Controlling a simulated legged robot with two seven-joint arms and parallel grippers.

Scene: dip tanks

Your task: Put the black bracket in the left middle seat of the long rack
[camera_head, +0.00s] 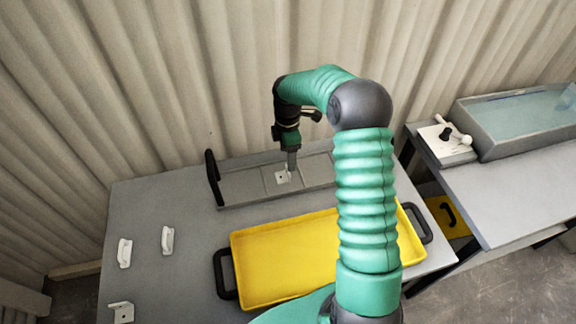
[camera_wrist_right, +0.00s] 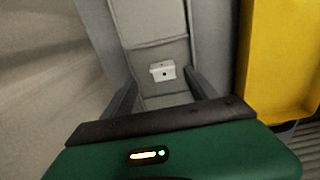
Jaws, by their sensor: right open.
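The long grey rack (camera_head: 238,187) lies along the back of the table, with a black handle at its left end; my arm hides its right end. A small white bracket (camera_head: 282,178) sits in the second compartment from the left. It also shows in the right wrist view (camera_wrist_right: 162,71). My right gripper (camera_head: 291,163) points down just above this bracket. In the wrist view its fingers (camera_wrist_right: 162,84) are apart, one on each side of the bracket, with no grip visible. I cannot make out a black bracket in either view. My left gripper is out of view.
A yellow tray (camera_head: 248,240) with black handles stands in front of the rack, partly behind my arm. White pieces (camera_head: 125,253) (camera_head: 168,240) and a white bracket (camera_head: 122,312) lie on the left. A liquid-filled tank (camera_head: 490,137) stands on the right table.

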